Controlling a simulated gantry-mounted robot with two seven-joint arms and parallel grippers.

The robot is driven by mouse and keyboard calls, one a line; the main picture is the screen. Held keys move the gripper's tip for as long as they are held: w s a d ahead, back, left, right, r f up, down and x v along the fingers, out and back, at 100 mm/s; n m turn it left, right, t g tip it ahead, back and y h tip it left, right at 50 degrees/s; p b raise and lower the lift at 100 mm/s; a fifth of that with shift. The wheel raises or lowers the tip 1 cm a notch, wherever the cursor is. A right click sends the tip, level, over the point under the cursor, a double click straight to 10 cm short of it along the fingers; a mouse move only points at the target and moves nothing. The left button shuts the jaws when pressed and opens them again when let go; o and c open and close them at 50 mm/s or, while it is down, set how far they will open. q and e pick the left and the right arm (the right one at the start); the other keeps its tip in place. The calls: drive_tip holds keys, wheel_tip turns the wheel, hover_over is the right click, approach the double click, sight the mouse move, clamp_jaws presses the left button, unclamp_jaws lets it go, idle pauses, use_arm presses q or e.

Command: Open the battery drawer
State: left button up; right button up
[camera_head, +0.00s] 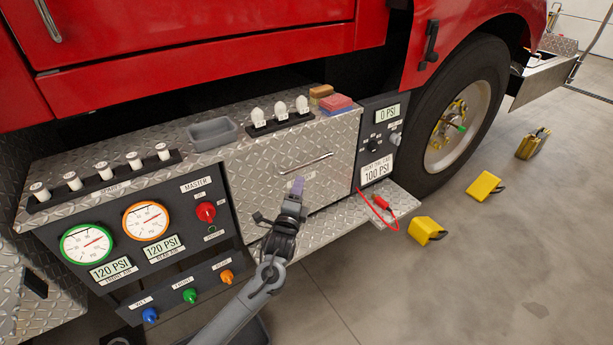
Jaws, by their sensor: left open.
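The battery drawer (257,182) is a diamond-plate metal front in the middle of the truck's bumper step. It looks shut, flush with the panels beside it. A thin horizontal bar handle (306,166) crosses its upper part. My left gripper (297,185) is in front of the drawer, a little below the handle and apart from it as far as I can tell. It is open and holds nothing visible. It hides a small label and part of the drawer's lower front. My right gripper is not in view.
A gauge panel (170,262) with colored knobs is left of the drawer. A pressure panel (376,143) is at right, with a red hose (380,203) on the step (345,215). A grey tray (212,134) and sponges (335,103) sit on top. Yellow chocks (484,187) lie on the floor.

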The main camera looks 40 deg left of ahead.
sight(306, 164)
use_arm(q)
drive_tip(key=b+x, duration=0.5)
drive_tip(key=x, duration=0.4)
drive_tip(key=shift+w, duration=0.35)
drive_tip(key=shift+w+a+r, duration=0.15)
drive_tip(key=shift+w+a, duration=0.15)
drive_tip(key=shift+w, duration=0.25)
clamp_jaws()
